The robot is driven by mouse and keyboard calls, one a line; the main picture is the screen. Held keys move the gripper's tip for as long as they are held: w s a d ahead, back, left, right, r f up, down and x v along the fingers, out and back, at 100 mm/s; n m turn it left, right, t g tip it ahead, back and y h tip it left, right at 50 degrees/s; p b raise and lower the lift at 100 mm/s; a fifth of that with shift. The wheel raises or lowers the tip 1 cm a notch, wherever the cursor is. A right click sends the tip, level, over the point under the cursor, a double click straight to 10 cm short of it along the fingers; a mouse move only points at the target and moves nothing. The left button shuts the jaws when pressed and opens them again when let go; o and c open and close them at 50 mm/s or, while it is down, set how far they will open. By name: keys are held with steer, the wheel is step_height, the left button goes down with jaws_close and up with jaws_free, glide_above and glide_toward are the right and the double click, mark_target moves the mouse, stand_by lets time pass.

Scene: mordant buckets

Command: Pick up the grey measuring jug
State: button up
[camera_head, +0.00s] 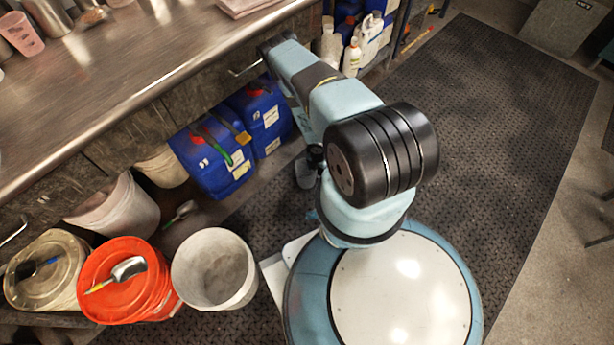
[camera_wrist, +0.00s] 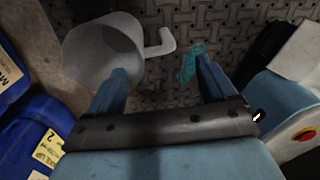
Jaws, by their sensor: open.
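The grey measuring jug (camera_wrist: 100,48) is in the upper left of the wrist view, on or above the dark patterned mat. Its handle (camera_wrist: 160,42) points right. I cannot tell for sure whether it stands or lies. My gripper (camera_wrist: 162,76) is open and empty, its left fingertip overlapping the jug's lower right edge in the picture and its right fingertip right of the handle. Whether they touch is unclear. In the head view my arm hides the gripper. A small dark grey shape (camera_head: 307,170) beside my arm may be the jug, but I cannot tell.
Blue canisters (camera_head: 215,160) stand under the counter (camera_head: 110,85), close left of the jug in the wrist view (camera_wrist: 30,135). A white bucket (camera_head: 215,268) and an orange lidded bucket (camera_head: 125,282) stand at lower left. The mat (camera_head: 480,110) is clear at right.

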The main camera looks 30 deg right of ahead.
mark_target(319, 177)
steer(key=f, duration=0.5)
steer(key=shift+s+d, duration=0.15)
steer(key=shift+d, duration=0.15)
steer(key=shift+f, duration=2.8)
steer(key=shift+c, duration=0.2)
steer(key=shift+d, duration=0.1)
jaws_close()
